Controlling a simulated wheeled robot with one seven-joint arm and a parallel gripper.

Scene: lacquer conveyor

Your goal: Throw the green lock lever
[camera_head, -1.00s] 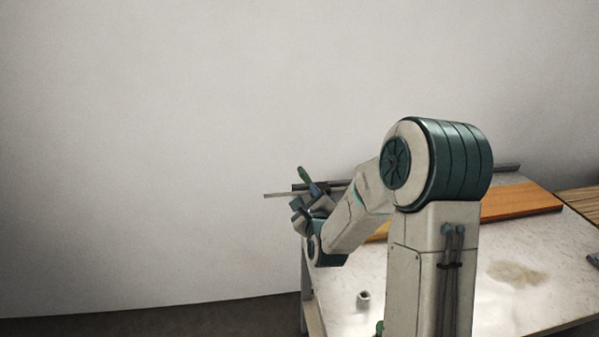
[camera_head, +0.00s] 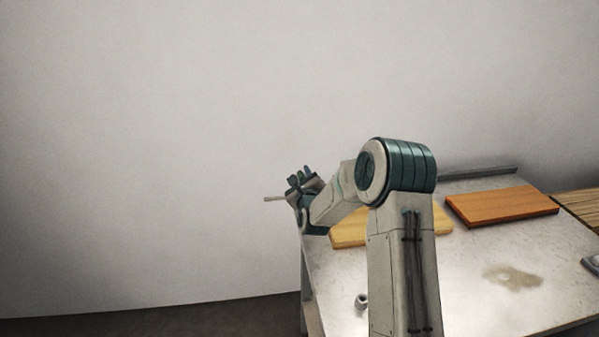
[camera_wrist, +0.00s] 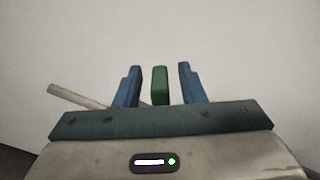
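The green lock lever (camera_wrist: 160,86) stands upright in the wrist view, between the two blue fingers of my gripper (camera_wrist: 158,84). The fingers are open, with a gap on each side of the lever; its lower end is hidden behind the gripper body. In the head view my gripper (camera_head: 301,178) is at the table's far left corner, against the wall. There the lever is too small and dark to tell apart from the fingers.
A pale rod (camera_head: 274,199) sticks out left past the table; it also shows in the wrist view (camera_wrist: 76,97). An orange board (camera_head: 503,206) and a yellow board (camera_head: 348,234) lie on the table (camera_head: 465,255). A small grey cylinder (camera_head: 361,302) stands near the front left.

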